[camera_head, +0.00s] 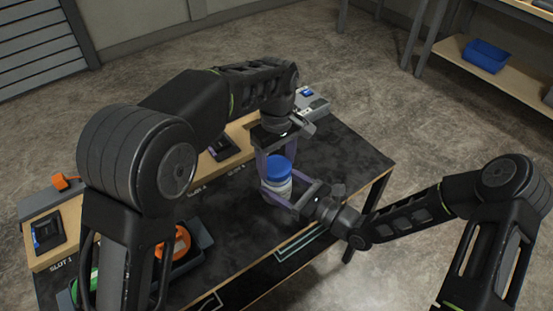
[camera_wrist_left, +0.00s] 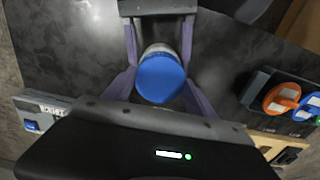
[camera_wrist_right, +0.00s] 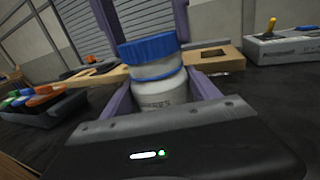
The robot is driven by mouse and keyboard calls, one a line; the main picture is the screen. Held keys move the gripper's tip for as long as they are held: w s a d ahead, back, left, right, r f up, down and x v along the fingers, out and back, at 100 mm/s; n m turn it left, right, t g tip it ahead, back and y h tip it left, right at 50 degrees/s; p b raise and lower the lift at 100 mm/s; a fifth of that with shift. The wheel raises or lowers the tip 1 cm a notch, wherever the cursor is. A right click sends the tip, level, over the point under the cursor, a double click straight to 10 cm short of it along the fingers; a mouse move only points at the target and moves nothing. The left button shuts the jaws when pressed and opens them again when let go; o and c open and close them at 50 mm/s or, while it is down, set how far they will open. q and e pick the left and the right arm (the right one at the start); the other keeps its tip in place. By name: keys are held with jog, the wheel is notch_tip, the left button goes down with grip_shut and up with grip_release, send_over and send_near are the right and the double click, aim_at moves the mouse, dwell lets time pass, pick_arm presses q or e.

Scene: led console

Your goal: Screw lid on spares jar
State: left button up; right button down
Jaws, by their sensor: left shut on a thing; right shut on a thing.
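The spares jar (camera_head: 277,187) is a pale, upright jar standing over the dark table; its body with printed lettering shows in the right wrist view (camera_wrist_right: 160,92). The blue lid (camera_head: 278,166) is at the jar's mouth, and a pale band shows beneath it in the right wrist view (camera_wrist_right: 148,46). I cannot tell whether it is fully seated. My left gripper (camera_head: 277,160) reaches down from above, shut on the lid, with its fingers either side of it in the left wrist view (camera_wrist_left: 161,85). My right gripper (camera_head: 284,193) comes from the right, shut on the jar body.
A dark holder with orange and other coloured round pieces (camera_wrist_left: 282,97) stands on the table (camera_head: 340,150). A wooden strip with slots (camera_head: 235,135) runs along the back edge. A grey switch box (camera_head: 313,105) is at the far corner. Bare tabletop lies right of the jar.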

pick_arm(q)
jog(key=shift+f, duration=0.55)
dwell(0.7)
